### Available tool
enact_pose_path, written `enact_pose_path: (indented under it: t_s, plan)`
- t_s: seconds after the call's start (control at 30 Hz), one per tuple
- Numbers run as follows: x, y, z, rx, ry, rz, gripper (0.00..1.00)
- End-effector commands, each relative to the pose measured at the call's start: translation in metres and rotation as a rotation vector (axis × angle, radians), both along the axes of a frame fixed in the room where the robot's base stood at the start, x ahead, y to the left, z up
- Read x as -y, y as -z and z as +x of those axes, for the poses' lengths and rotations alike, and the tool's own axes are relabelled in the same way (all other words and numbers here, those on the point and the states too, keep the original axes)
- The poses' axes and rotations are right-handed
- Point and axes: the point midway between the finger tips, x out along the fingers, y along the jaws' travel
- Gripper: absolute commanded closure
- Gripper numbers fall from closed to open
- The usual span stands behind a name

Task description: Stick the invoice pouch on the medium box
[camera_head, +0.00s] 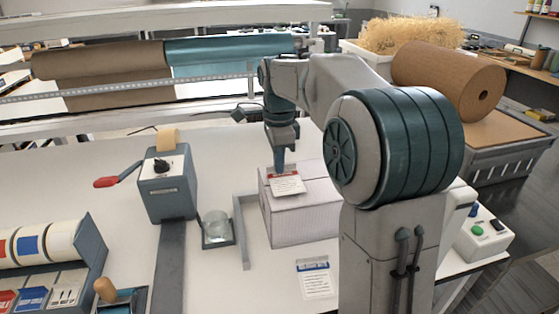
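A pale, pinkish-white box (300,222) stands on the white table right of centre; my arm hides part of its right side. A small white pouch with a red header (288,186) appears at the box's top, tilted in the picture. I cannot tell whether it lies on the box or hangs just above it. My gripper (281,164) points down right at the pouch's upper edge. Its fingertips are too small and partly hidden to show whether they are shut on the pouch. Another white pouch or sheet with a blue header (315,279) lies on the table in front of the box.
A grey tape dispenser (167,185) has a red-handled crank. Label rolls (40,240) stand front left; a button box (485,235) is at right.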

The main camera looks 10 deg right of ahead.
Motion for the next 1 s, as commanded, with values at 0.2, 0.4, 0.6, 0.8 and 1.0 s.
enact_pose_path:
  t_s: [0.2,0.4,0.6,0.8,1.0]
  plan:
    - [-0.0001,0.0018,0.0,0.0,0.0,0.0,1.0]
    - [-0.0002,0.005,0.0,0.0,0.0,0.0,1.0]
    - [-0.0001,0.0081,0.0,0.0,0.0,0.0,1.0]
    - [-0.0001,0.0082,0.0,0.0,0.0,0.0,1.0]
    - [-0.0001,0.0082,0.0,0.0,0.0,0.0,0.74]
